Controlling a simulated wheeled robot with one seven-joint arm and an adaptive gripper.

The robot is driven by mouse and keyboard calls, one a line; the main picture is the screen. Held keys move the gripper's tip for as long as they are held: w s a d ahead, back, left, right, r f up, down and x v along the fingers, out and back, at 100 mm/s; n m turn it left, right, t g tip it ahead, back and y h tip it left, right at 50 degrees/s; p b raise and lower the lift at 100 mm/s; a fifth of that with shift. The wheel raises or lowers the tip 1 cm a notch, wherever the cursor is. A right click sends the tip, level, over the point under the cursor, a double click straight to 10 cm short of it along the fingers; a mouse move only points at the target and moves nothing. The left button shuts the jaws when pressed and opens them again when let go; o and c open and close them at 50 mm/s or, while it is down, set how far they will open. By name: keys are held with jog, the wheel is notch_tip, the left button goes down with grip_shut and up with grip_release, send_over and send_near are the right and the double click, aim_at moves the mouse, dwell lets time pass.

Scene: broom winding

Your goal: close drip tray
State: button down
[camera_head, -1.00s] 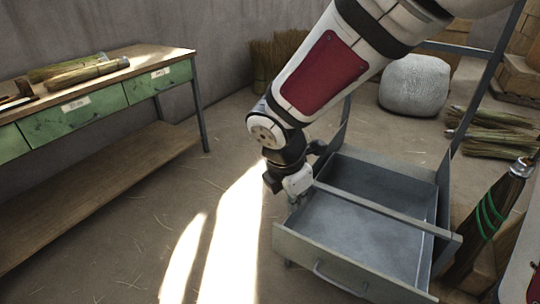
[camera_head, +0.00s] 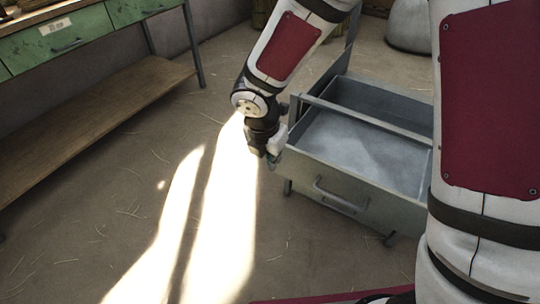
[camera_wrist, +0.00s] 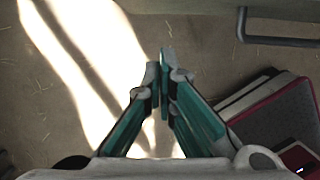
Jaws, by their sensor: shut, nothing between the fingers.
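The drip tray (camera_head: 380,196) is a grey metal drawer, pulled open, with its empty inside showing. Its front panel carries a bar handle (camera_head: 335,197); the handle also shows at the top right of the wrist view (camera_wrist: 280,41). My gripper (camera_head: 272,160) points down just left of the tray's front left corner; I cannot tell whether it touches. In the wrist view my gripper's teal fingers (camera_wrist: 160,85) are together with nothing between them, over the floor and to the left of the handle. My arm hides the tray's right end in the head view.
A workbench (camera_head: 90,105) with green drawers and a low wooden shelf stands at the left. A pale round bundle (camera_head: 408,25) sits at the back. The sunlit, straw-strewn floor (camera_head: 215,235) in front and left of the tray is clear.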

jog(key=w+d, duration=0.1)
jog(key=w+d+f+b, duration=0.1)
jog(key=w, duration=0.1)
jog(key=shift+w+d+f, duration=0.15)
jog(key=shift+w+d, duration=0.15)
jog(key=shift+w+d, duration=0.1)
jog(key=w+d+p, duration=1)
jog(key=w+d, duration=0.1)
jog(key=w, duration=0.5)
jog(key=shift+d+p, duration=0.3)
